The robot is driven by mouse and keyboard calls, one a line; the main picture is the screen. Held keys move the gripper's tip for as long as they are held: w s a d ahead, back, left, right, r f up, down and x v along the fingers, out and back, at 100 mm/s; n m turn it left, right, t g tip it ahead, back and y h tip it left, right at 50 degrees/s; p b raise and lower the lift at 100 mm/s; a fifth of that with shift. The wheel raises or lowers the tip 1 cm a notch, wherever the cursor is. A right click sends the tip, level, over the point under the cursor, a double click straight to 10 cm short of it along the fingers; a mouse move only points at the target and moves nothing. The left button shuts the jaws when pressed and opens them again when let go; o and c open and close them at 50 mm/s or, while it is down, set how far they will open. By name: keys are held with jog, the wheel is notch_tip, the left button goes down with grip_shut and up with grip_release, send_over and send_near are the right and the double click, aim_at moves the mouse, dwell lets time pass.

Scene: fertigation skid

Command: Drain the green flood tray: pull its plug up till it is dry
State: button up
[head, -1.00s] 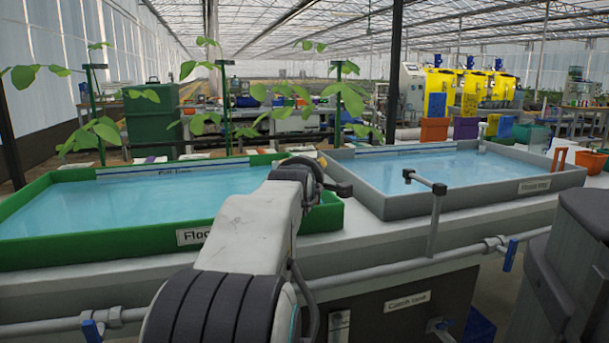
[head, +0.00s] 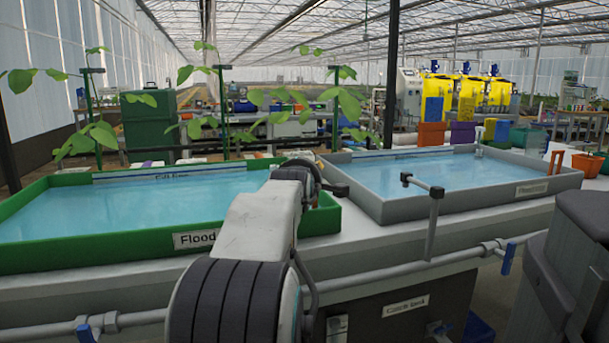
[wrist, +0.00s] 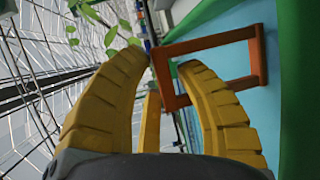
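The green flood tray (head: 120,250) stands on the bench at left in the head view, holding blue water (head: 160,202). Its green wall also shows at the right of the wrist view (wrist: 299,110). An orange-red square handle (wrist: 208,42), seemingly the plug's, stands in front of my gripper (wrist: 162,68) in the wrist view. My yellow fingers are open, with one upright of the handle showing in the gap between their tips. I cannot tell whether they touch it. The plug's lower end is hidden, and my arm hides the gripper in the head view.
A grey tray (head: 455,205) with water stands to the right, with its own orange handle (head: 556,160) at its far right. A grey pipe post (head: 433,225) rises in front of it. Plants (head: 340,100) stand behind the green tray.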

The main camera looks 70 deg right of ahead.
grip_shut()
jog(key=shift+r+p, duration=1.35)
jog(key=shift+r, duration=0.45)
jog(key=shift+o, duration=1.9)
grip_release()
jog(key=shift+a, duration=0.1)
jog(key=v, duration=1.1)
jog(key=shift+a, duration=0.35)
jog(key=shift+s, duration=0.15)
